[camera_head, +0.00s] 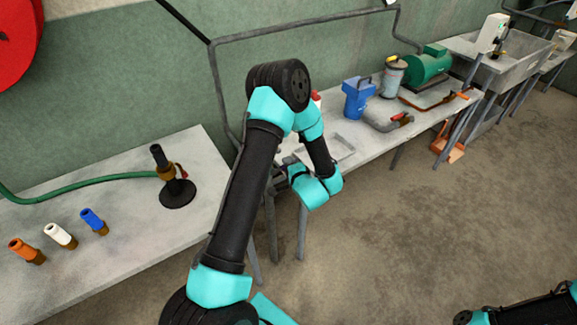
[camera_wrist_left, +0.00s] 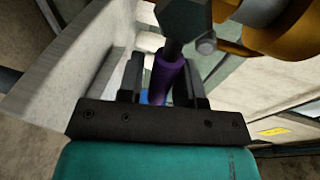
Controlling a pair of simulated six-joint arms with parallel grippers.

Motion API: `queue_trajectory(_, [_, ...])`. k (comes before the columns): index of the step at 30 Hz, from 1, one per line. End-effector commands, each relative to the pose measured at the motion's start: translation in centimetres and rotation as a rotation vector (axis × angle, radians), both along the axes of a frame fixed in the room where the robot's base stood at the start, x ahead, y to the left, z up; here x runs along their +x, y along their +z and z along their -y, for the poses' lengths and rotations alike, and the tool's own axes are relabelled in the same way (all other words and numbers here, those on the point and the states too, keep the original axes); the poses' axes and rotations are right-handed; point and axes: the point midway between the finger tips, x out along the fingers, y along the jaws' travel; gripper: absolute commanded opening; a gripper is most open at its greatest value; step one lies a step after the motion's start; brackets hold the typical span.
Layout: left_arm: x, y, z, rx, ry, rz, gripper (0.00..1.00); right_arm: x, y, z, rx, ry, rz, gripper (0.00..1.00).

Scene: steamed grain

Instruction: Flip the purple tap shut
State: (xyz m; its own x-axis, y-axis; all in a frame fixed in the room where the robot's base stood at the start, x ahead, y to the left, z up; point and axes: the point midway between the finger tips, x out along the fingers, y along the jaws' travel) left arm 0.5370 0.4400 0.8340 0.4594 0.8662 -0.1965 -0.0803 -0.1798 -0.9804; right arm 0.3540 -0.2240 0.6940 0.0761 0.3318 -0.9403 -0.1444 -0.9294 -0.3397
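The purple tap handle (camera_wrist_left: 164,76) is in the left wrist view, a purple sleeve on a grey metal lever (camera_wrist_left: 184,22). My left gripper (camera_wrist_left: 160,64) has its two dark fingers on either side of the purple sleeve. A narrow gap shows at the left finger; the right finger is close to or touching the sleeve, I cannot tell which. The brass-coloured tap body (camera_wrist_left: 285,28) is at the upper right of that view. In the head view my left arm hides the tap and the gripper's fingers. My right gripper is not in view.
A bench holds a blue jug (camera_head: 357,98), a grey canister (camera_head: 393,77) and a green machine (camera_head: 428,65). The left table (camera_head: 120,235) carries a black stand (camera_head: 178,193), a green hose (camera_head: 90,185) and orange, white and blue fittings. Concrete floor lies open at right.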

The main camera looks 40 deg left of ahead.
Motion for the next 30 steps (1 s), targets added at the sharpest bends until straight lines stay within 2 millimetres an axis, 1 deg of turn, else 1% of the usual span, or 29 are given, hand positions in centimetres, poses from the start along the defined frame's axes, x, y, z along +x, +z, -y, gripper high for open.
queue_trajectory(4, [-0.4, 0.2, 0.8, 0.000, -0.002, 0.000, 0.33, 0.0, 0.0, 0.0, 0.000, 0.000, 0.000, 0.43])
queue_trajectory(8, [-1.1, 0.5, 2.4, 0.000, -0.004, 0.000, 0.33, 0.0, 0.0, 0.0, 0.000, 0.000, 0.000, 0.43])
queue_trajectory(24, [-5.8, 2.5, 11.3, 0.000, -0.006, -0.002, 0.33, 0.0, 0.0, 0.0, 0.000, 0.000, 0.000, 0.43])
queue_trajectory(30, [-7.3, 3.1, 13.9, 0.000, -0.002, -0.002, 0.33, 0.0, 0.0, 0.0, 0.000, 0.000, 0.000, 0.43])
